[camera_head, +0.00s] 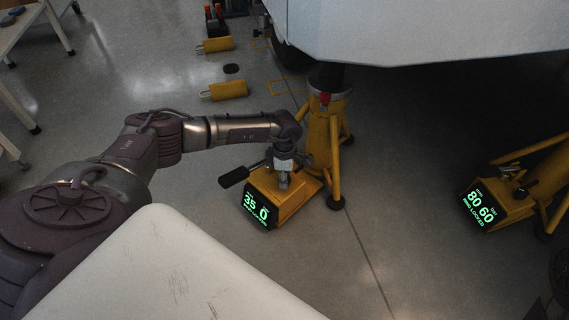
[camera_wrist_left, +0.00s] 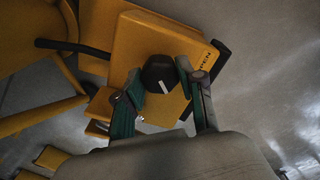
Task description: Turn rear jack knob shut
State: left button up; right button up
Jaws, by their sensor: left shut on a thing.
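The near yellow jack (camera_head: 325,130) stands under the pale hull, with a yellow pump box (camera_head: 292,205) at its foot. The box's display (camera_head: 257,208) glows green and reads 35 and 0. A black lever with a thick grip (camera_head: 234,177) sticks out to the left. My left gripper (camera_head: 284,182) points down over the box top. In the left wrist view its fingers (camera_wrist_left: 160,88) are shut on a black knob (camera_wrist_left: 158,72) with a white pointer mark, on the yellow box top (camera_wrist_left: 150,40). The knob is hidden in the head view. My right gripper is not in view.
A second yellow jack box (camera_head: 495,208) at the right has a display reading 80 and 60. Yellow chocks (camera_head: 228,90) lie on the floor at the upper left. The hull (camera_head: 420,30) hangs overhead. Open floor lies between the jacks.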

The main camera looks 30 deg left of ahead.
pick_arm(q)
jog(key=o, duration=1.1)
jog(key=shift+o, duration=0.2)
notch_tip(320, 180, up, 12)
